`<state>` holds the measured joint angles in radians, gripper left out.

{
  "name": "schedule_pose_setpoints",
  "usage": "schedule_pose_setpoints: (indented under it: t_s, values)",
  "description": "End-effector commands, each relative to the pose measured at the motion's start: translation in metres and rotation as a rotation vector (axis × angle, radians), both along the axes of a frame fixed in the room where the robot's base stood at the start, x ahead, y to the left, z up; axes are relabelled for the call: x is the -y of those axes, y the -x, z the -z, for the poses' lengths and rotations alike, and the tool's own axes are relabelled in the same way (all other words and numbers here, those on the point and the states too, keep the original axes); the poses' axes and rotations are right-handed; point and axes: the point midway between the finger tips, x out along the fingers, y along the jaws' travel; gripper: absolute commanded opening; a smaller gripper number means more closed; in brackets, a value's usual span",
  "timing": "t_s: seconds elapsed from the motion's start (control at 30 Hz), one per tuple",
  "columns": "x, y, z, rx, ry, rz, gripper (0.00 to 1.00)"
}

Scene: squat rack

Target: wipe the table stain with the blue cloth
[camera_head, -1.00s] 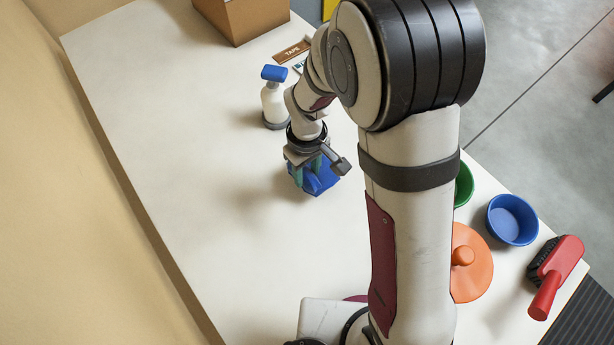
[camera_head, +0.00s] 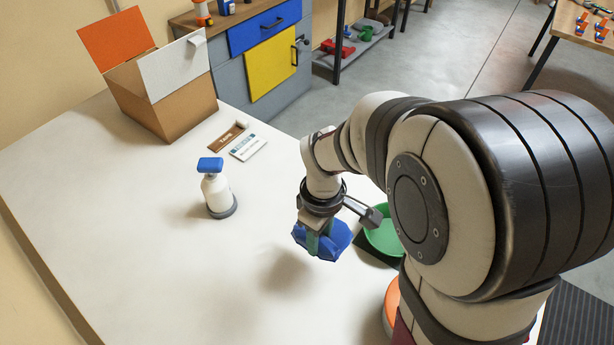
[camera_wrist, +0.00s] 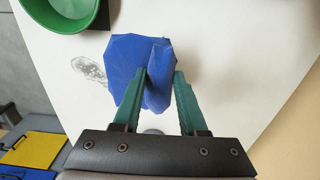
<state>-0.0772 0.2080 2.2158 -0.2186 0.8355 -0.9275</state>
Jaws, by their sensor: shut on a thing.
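My gripper (camera_head: 318,240) is shut on the bunched blue cloth (camera_head: 337,237). The cloth hangs above the white table (camera_head: 130,265), its shadow apart from it. In the wrist view, the green fingers (camera_wrist: 160,80) pinch a fold of the cloth (camera_wrist: 126,65). A grey scribbled stain (camera_wrist: 88,69) shows on the table beside the cloth, at its left in the wrist view, near the green bowl. I cannot make out the stain in the head view.
The green bowl (camera_head: 383,240) stands right of my gripper. A white spray bottle (camera_head: 216,190) with a blue top stands to the left. An open cardboard box (camera_head: 185,105) and small labels (camera_head: 247,147) are at the back. The left of the table is clear.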

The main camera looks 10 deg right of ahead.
Motion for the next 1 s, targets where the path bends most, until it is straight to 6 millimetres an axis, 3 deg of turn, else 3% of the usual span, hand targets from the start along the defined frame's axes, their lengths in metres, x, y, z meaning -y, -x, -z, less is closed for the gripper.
schedule_pose_setpoints:
  t_s: [0.03,0.1,0.23,0.5,0.6,1.0]
  values:
    - [0.0,0.0,0.0,0.0,0.0,0.0,0.14]
    - [0.0,0.0,0.0,0.0,0.0,0.0,0.02]
    - [0.0,-0.006,0.002,0.0,0.0,0.001,0.0]
    - [0.008,-0.081,0.027,-0.001,0.0,0.001,0.0]
    - [0.01,-0.096,0.035,-0.001,0.0,0.001,0.0]
    - [0.01,-0.098,0.058,-0.002,0.001,0.0,0.0]
